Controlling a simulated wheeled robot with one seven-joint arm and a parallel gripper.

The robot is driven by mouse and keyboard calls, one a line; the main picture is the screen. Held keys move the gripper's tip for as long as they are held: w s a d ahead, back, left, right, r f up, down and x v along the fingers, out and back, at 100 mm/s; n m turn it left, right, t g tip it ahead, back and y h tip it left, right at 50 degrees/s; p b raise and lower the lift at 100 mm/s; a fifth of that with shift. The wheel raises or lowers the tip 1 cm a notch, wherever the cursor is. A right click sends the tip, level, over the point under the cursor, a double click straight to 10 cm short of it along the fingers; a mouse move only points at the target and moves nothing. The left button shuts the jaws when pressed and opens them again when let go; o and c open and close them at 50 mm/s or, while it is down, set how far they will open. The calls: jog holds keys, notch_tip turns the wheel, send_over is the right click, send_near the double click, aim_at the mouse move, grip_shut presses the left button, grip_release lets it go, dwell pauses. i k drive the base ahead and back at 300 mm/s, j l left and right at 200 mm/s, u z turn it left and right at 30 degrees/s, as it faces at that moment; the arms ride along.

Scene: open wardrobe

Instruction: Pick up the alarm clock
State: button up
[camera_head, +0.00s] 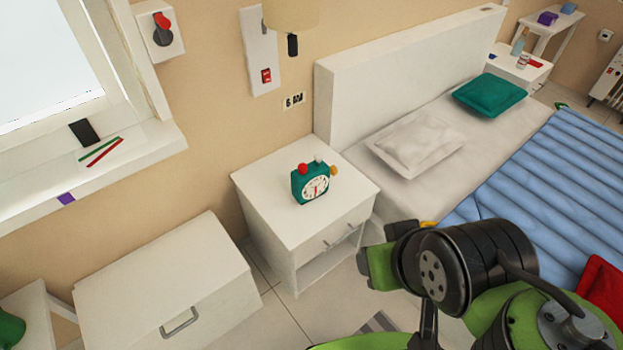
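The alarm clock (311,184) stands upright on top of the white nightstand (267,213), left of the bed. It has a teal body, a white round face, a red knob and a grey knob on top, and a yellow knob at its right side. My green and black arm is at the lower right. Its end, which seems to be my gripper (376,265), is in front of and to the right of the nightstand, apart from the clock. My arm partly hides it, and its fingers cannot be made out.
The bed (340,85) has a white pillow (414,143), a teal pillow (489,94) and a blue cover (560,170). A white chest (165,285) stands left of the nightstand. A wall lamp (290,14) hangs above. The nightstand top around the clock is clear.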

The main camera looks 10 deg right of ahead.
aim_at(302, 186)
jog(key=i+j+u, duration=0.75)
jog(key=i, duration=0.15)
jog(key=l, duration=0.1)
